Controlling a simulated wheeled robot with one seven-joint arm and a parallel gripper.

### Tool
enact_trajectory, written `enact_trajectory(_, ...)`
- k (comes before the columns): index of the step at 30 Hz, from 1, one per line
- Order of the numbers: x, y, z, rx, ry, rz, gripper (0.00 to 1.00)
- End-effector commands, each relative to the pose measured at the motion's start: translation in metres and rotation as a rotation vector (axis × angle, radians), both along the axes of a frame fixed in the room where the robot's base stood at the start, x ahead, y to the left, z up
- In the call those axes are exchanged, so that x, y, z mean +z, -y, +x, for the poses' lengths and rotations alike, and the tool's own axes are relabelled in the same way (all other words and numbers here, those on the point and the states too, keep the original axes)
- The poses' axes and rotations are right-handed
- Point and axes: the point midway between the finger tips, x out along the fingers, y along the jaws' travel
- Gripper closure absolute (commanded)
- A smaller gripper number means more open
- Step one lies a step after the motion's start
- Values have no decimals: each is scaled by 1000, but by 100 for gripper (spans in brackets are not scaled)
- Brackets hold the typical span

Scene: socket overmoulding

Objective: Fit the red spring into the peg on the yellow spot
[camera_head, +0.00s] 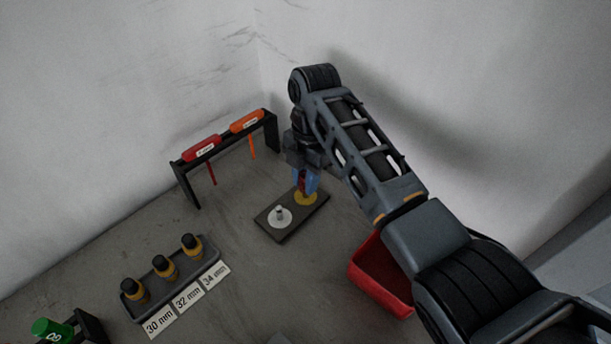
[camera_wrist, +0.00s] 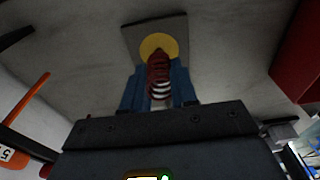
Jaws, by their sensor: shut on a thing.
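The red spring (camera_wrist: 158,72) is held between the blue fingers of my gripper (camera_wrist: 158,84). In the wrist view its far end overlaps the yellow spot (camera_wrist: 151,41) on the dark plate (camera_wrist: 128,32). In the head view my gripper (camera_head: 306,183) is over the yellow spot (camera_head: 304,199), at the right end of the dark plate (camera_head: 271,232). The spring shows dark red between the fingers there. The peg on the yellow spot is hidden behind the spring and fingers. I cannot tell whether the spring is around the peg or above it.
A white spot with a peg (camera_head: 280,215) is on the plate's left end. A black rack (camera_head: 187,184) holds red and orange screwdrivers at the back left. A tray (camera_head: 207,271) holds several black-and-yellow pieces. A red bin (camera_head: 362,277) stands right of the plate.

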Motion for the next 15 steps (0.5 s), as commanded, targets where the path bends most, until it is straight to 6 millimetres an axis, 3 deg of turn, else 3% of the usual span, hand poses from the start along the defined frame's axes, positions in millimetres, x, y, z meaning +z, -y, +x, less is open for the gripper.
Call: enact_trajectory(15, -12, 0, 0, 0, 0, 0, 95)
